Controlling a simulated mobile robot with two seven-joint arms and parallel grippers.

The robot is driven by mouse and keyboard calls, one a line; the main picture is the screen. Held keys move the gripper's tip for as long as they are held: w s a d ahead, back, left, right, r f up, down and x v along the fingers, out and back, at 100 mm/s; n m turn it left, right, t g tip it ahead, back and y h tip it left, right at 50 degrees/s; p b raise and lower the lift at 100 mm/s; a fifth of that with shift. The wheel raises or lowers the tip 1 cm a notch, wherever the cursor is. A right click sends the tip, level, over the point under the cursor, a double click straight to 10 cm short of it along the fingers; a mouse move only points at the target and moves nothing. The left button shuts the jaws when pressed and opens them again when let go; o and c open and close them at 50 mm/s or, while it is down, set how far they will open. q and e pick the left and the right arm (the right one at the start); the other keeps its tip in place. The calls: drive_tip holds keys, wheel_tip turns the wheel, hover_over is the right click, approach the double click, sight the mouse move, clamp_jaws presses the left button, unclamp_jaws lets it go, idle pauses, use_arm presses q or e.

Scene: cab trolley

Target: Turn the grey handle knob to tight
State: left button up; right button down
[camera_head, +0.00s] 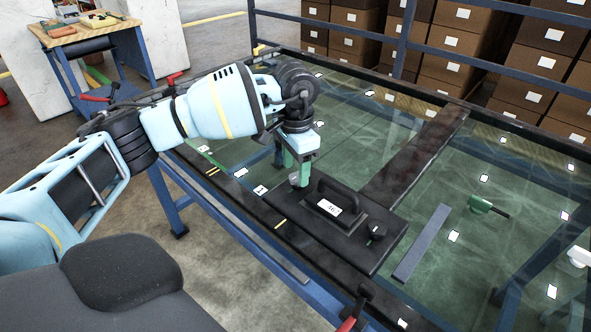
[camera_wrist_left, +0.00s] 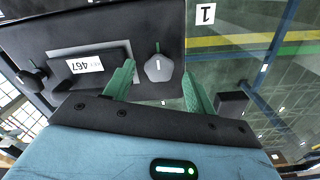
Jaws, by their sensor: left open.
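The grey handle knob (camera_wrist_left: 158,68) is a small faceted knob with a white line on its face. It stands on the black plate (camera_wrist_left: 90,20), near the plate's edge, beside a thin green mark. In the head view the knob (camera_head: 295,179) shows just below my left gripper (camera_head: 300,168), partly covered. My left gripper's green fingers (camera_wrist_left: 158,80) are open, one on each side of the knob. I see gaps, so they do not seem to touch it. My right gripper is not in view.
The plate carries a black bar handle (camera_head: 338,196), a white label (camera_head: 329,207) and a second dark knob (camera_head: 376,231). It lies on a glass-topped blue frame. A grey bar (camera_head: 421,244) and a green-handled tool (camera_head: 483,205) lie to the right. A red clamp (camera_head: 352,318) sits at the near edge.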

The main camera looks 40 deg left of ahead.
sight(295, 177)
use_arm(q)
wheel_tip(295, 177, up, 6)
drive_tip(key=shift+r, duration=0.2)
drive_tip(key=shift+f, duration=0.1)
idle(0.6)
